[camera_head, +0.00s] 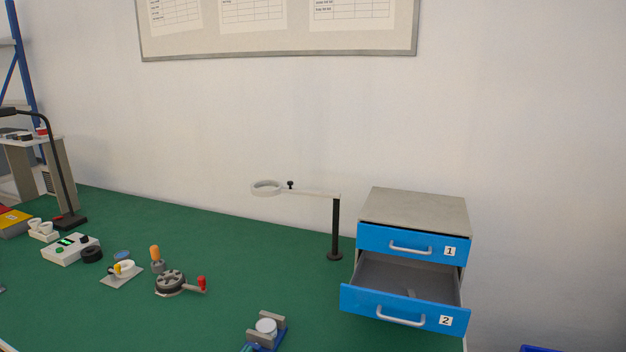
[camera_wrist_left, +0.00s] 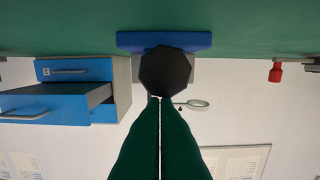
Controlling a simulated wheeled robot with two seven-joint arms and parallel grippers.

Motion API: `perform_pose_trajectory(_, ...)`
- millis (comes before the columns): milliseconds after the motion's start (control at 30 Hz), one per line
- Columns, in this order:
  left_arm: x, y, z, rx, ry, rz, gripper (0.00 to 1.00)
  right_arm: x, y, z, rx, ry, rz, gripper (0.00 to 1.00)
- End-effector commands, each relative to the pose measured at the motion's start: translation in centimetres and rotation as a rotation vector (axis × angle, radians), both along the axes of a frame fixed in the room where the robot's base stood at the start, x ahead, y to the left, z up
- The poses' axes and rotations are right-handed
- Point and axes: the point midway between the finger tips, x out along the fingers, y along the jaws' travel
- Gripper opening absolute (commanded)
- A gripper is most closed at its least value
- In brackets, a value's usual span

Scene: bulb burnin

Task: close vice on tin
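The vice (camera_head: 280,335) stands at the bottom middle of the head view, with a blue base and grey jaws. A pale round tin (camera_head: 266,326) stands upright between the jaws; I cannot tell whether both jaws touch it. In the upside-down left wrist view, the vice's blue base (camera_wrist_left: 135,41) lies behind a dark faceted knob (camera_wrist_left: 166,72). My left gripper (camera_wrist_left: 160,98) has its green fingers together, tips at the knob's edge; contact is unclear. A bit of it shows at the head view's bottom edge (camera_head: 247,348). My right gripper is out of view.
A drawer cabinet (camera_head: 416,208) stands right of the vice, its lower drawer (camera_head: 403,309) pulled open. A ring lamp on a post (camera_head: 336,230) stands behind. A wheel with a red handle (camera_head: 202,283) and several small devices lie to the left. Green bench surface around the vice is clear.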

Motion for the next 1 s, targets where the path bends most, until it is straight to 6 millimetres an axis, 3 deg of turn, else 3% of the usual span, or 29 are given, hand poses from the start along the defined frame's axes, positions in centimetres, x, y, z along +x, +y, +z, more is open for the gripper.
perform_pose_trajectory(167, -0.3, 0.1, 0.3, 0.0, 0.002, 0.0, 0.0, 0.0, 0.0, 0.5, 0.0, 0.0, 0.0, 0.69)
perform_pose_trajectory(633, -5.1, 1.9, 0.5, -0.002, -0.002, 0.001, 0.0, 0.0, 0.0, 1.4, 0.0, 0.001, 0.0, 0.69)
perform_pose_trajectory(1000, -5.6, 2.1, 0.6, -0.001, -0.004, 0.001, 0.0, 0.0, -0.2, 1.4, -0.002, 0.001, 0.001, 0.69)
